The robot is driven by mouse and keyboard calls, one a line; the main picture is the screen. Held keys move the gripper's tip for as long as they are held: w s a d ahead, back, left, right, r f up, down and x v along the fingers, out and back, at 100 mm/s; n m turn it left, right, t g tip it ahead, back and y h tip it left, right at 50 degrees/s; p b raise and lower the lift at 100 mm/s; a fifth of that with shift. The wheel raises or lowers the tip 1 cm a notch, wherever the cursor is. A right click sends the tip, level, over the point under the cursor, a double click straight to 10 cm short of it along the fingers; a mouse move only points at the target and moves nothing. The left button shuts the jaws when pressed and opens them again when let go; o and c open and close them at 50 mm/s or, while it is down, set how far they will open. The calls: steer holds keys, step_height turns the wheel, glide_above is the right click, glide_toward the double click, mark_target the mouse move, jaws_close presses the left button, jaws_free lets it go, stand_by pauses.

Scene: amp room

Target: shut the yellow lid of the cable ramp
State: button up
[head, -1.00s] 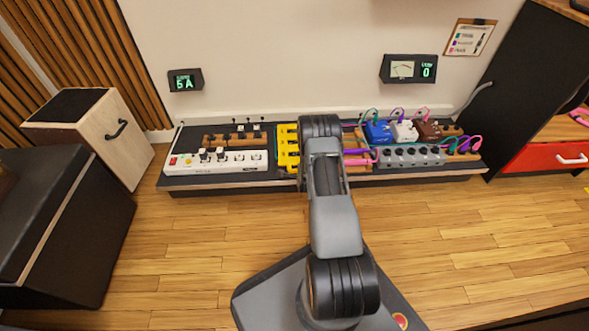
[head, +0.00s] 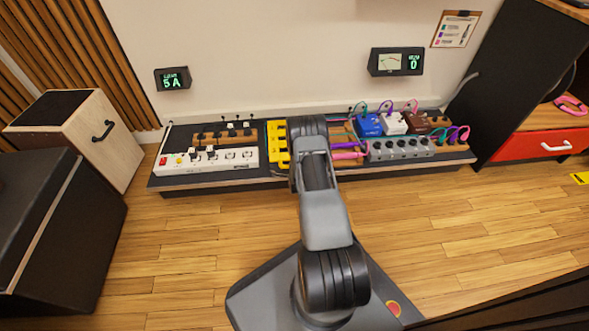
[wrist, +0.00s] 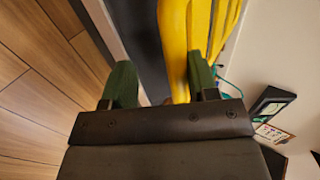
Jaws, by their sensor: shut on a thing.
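The yellow lid of the cable ramp (head: 277,143) shows in the head view on the long dark board against the wall, just left of my arm. Its right part is hidden behind the arm. In the wrist view the yellow lid (wrist: 174,42) runs down between my green fingers, close against the right one. My gripper (wrist: 161,80) is shut on the yellow lid. In the head view the gripper is hidden behind my arm. I cannot tell the lid's exact angle.
A white power strip (head: 207,160) lies on the board at left. Pink plugs and coloured cables (head: 345,150) lie right of my arm, beside a grey box (head: 400,149) and several pedals (head: 369,125). A wooden box (head: 85,135) stands at left. The front floor (head: 190,230) is clear.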

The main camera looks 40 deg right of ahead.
steer(key=shift+s+f, duration=0.2)
steer(key=shift+s, duration=0.1)
steer(key=p+v, duration=0.6)
steer(key=v, duration=0.7)
steer(key=shift+r, duration=0.5)
steer(key=shift+a, duration=0.1)
